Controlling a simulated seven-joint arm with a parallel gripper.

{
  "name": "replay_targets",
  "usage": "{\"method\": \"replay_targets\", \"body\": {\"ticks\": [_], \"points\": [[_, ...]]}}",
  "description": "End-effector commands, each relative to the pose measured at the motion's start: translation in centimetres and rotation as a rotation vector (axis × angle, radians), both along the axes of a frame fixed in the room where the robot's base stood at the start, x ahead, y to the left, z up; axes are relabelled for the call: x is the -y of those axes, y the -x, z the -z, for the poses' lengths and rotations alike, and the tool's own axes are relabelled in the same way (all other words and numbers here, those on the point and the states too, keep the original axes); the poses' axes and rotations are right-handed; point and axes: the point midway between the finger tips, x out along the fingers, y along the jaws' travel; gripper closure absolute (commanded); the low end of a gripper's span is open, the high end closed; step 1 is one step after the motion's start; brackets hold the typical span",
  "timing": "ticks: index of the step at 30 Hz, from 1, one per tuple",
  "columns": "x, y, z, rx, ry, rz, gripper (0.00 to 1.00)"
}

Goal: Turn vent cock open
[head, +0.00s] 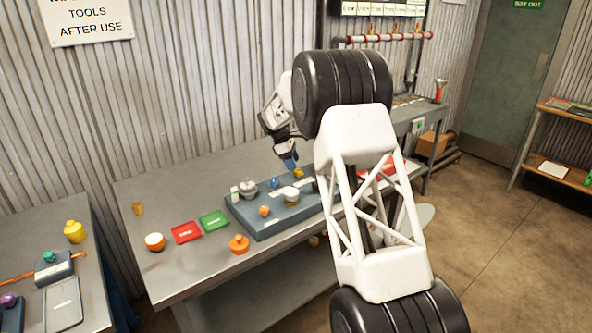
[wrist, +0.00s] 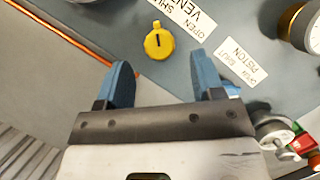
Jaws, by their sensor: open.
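The vent cock is a yellow knob (wrist: 159,42) with a dark line mark on its face, on the grey panel beside a white label (wrist: 188,20) reading vent, open and shut. In the wrist view it lies just beyond and between my fingertips, not visibly touched. My gripper (wrist: 160,68) is open with two blue fingers, and nothing is between them. In the head view my gripper (head: 289,163) hangs over the back of the grey panel (head: 268,229), close to the small yellow knob (head: 298,172). The line's exact setting against the label is unclear.
A piston label (wrist: 242,62) and a round gauge-like part (wrist: 304,25) are near in the wrist view. The corrugated wall (head: 190,100) is close behind.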

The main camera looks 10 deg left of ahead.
Motion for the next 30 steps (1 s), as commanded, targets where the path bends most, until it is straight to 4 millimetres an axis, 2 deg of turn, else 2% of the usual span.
{"method": "replay_targets", "body": {"ticks": [9,21,23,30], "points": [[1.2,0.0,3.0,0.0,-0.001,0.0,0.39],[1.4,0.0,3.5,0.0,-0.001,0.0,0.39],[1.4,0.0,3.5,0.0,-0.001,0.0,0.45],[1.4,0.0,3.5,0.0,0.0,0.0,0.82]]}}
